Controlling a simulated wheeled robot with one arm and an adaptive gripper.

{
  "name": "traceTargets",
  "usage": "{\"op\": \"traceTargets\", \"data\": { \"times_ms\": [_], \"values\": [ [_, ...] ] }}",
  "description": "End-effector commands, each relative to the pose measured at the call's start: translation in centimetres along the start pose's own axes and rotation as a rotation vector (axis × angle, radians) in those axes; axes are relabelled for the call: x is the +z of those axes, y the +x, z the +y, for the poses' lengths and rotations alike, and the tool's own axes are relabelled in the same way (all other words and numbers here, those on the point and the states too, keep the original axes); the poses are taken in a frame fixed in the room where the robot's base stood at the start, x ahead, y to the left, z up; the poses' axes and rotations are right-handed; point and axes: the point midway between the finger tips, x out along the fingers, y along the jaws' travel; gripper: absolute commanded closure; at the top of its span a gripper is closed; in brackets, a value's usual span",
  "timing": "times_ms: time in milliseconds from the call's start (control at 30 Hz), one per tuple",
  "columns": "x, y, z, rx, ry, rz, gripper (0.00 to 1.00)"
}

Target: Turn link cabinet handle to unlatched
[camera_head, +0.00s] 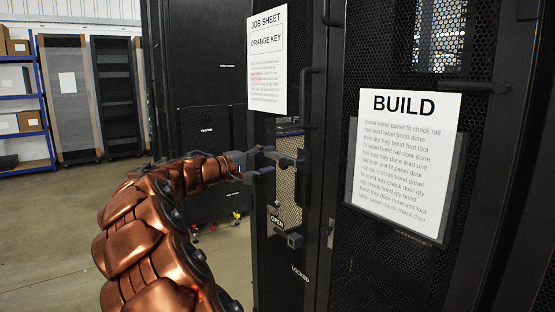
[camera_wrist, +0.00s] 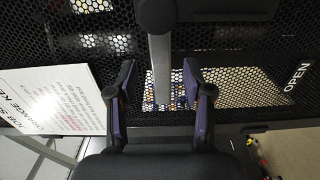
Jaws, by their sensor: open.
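The link cabinet handle is a grey lever (camera_wrist: 160,70) on a dark hub (camera_wrist: 155,14). In the wrist view it runs down from the hub between my gripper's (camera_wrist: 158,108) two purple-padded fingers. My gripper is open, with a gap showing on both sides of the lever. In the head view my gripper (camera_head: 271,161) is at the cabinet's dark mesh door, below the job sheet (camera_head: 267,60). Its fingers partly hide the lever there. An OPEN label (camera_head: 277,221) and a LOCKED label (camera_head: 300,273) are lower on the door; OPEN (camera_wrist: 298,77) also shows at right in the wrist view.
A small grey block (camera_head: 294,240) sticks out below the OPEN label. A door with a BUILD sheet (camera_head: 403,160) and a dark bar handle (camera_head: 460,87) stands to the right. Blue shelving (camera_head: 45,105) and racks are far left. Open floor (camera_head: 60,230) lies at left.

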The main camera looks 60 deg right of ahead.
Motion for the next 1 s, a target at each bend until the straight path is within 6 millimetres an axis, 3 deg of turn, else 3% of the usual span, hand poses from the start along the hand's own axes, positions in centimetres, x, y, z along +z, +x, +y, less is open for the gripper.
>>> {"op": "traceTargets", "data": {
  "times_ms": [200, 400, 1000],
  "values": [
    [0.0, -4.3, 0.0, 0.0, 0.0, 0.002, 0.49],
    [-0.1, -6.8, 0.0, 0.0, 0.0, 0.003, 0.49],
    [0.1, -7.5, 0.0, -0.001, 0.0, 0.0, 0.49]
  ]
}}
